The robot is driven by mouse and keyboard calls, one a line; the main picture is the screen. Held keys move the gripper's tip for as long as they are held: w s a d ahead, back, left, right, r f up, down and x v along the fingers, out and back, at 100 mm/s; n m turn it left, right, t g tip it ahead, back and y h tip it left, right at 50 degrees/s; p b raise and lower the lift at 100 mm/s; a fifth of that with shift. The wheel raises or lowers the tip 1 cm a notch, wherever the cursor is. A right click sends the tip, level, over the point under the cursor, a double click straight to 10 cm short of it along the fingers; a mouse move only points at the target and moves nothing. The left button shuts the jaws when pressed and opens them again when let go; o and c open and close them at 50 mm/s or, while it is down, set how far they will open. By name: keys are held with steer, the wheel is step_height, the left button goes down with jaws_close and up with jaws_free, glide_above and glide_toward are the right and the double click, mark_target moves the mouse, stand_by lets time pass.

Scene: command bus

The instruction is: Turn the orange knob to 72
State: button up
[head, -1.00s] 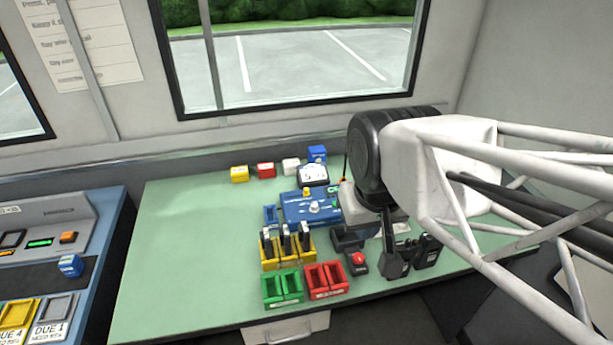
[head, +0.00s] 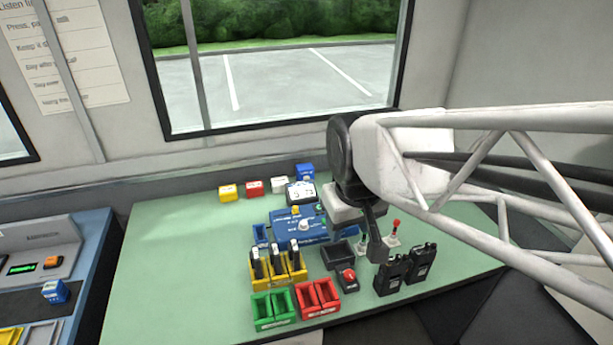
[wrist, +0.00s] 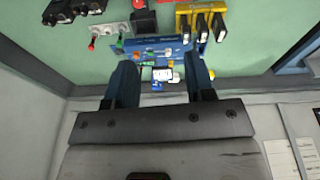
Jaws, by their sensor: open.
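A blue control box (head: 283,237) stands near the middle of the green table, with a white knob (head: 304,225) on top. A small yellow-orange part (head: 296,211) at its far edge may be the orange knob; its marks are too small to read. My gripper (head: 377,256) hangs to the right of the box and above the table, apart from it. In the wrist view my gripper (wrist: 159,58) is open and empty, its two fingers apart, with the blue box (wrist: 170,46) beyond and between them. The fingers hide parts of the box's surroundings.
Two black radios (head: 406,266) stand at the right front. A red button (head: 348,277), yellow holders (head: 280,278), green bins (head: 273,310) and red bins (head: 318,297) stand in front. A white meter (head: 301,193) is behind. The table's left side (head: 165,260) is clear.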

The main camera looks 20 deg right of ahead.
steer(key=w+d+f+n, duration=0.2)
steer(key=w+d+f, duration=0.2)
steer(key=w, duration=0.5)
steer(key=w+d+f+n+g, duration=0.1)
steer(key=w+d+f+n, duration=0.2)
steer(key=w+f, duration=0.4)
steer(key=w+d+f+n+g, duration=0.1)
steer(key=w+d+f+n, duration=0.2)
steer(key=w, duration=0.9)
steer(key=shift+w+d+f, duration=0.1)
steer(key=shift+d+f, duration=0.35)
steer(key=shift+f, duration=0.35)
steer(key=shift+w+d+f, duration=0.1)
steer(key=shift+d+f, duration=0.35)
steer(key=shift+f, duration=0.35)
steer(key=shift+w+d+f, duration=0.25)
steer(key=shift+w+f, duration=0.05)
steer(key=shift+f, duration=0.2)
steer(key=shift+f, duration=0.1)
steer(key=shift+f, duration=3.8)
jaws_close()
